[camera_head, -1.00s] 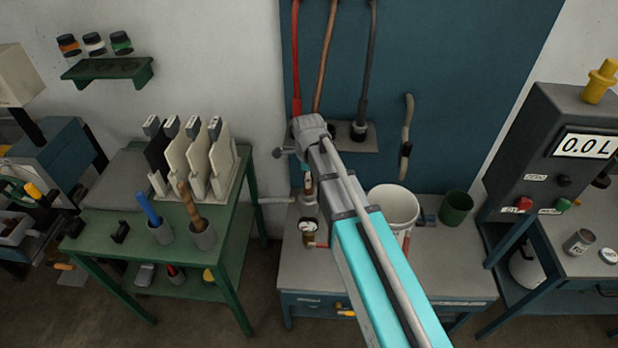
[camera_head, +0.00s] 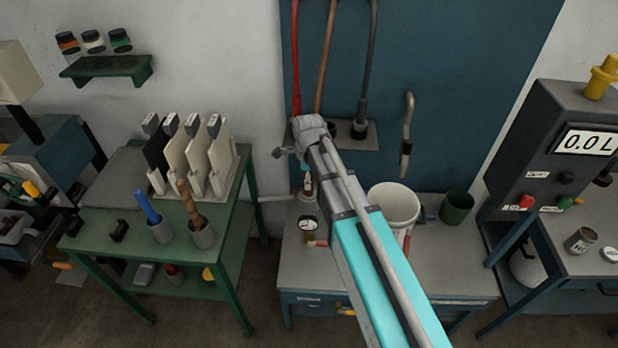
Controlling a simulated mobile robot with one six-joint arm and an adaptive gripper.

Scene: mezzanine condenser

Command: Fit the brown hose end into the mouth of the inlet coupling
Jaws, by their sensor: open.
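The brown hose (camera_head: 326,55) hangs against the blue wall panel between a red hose (camera_head: 295,60) and a black hose (camera_head: 370,60). Its lower end is hidden behind the grey end of my arm, in front of the small hose shelf (camera_head: 368,142). I cannot tell whether this is the inlet coupling, and no mouth is clearly visible.
The grey bench (camera_head: 450,262) holds a white bucket (camera_head: 394,205) and a green cup (camera_head: 456,207). A hooked pipe (camera_head: 407,130) hangs on the panel. A green table (camera_head: 105,236) stands left, a control cabinet (camera_head: 540,140) right.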

